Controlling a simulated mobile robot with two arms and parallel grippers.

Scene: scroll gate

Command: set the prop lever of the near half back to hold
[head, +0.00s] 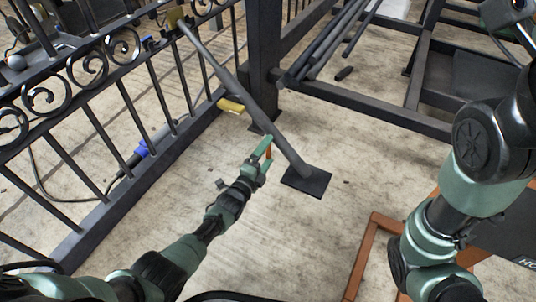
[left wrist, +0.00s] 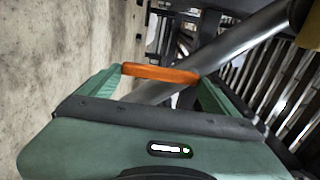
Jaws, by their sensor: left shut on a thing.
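The scroll gate (head: 100,95), a dark metal half with bars and curls, stands at the left. A grey prop bar (head: 238,98) slopes from a yellowish bracket (head: 175,16) on the gate down to a dark foot plate (head: 307,181) on the floor. My left gripper (head: 264,150) is beside the prop's lower part, shut on an orange lever (left wrist: 160,74). The lever lies across between its fingertips in the left wrist view, with the prop bar (left wrist: 237,45) behind it. The lever's joint to the prop is hidden. My right arm shows at the right; its gripper is out of view.
A dark post (head: 262,55) stands behind the prop, with a yellow block (head: 231,105) near its foot. Loose dark bars (head: 325,45) lie on a frame at the back. An orange frame (head: 370,250) stands at lower right. The concrete floor around the foot plate is clear.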

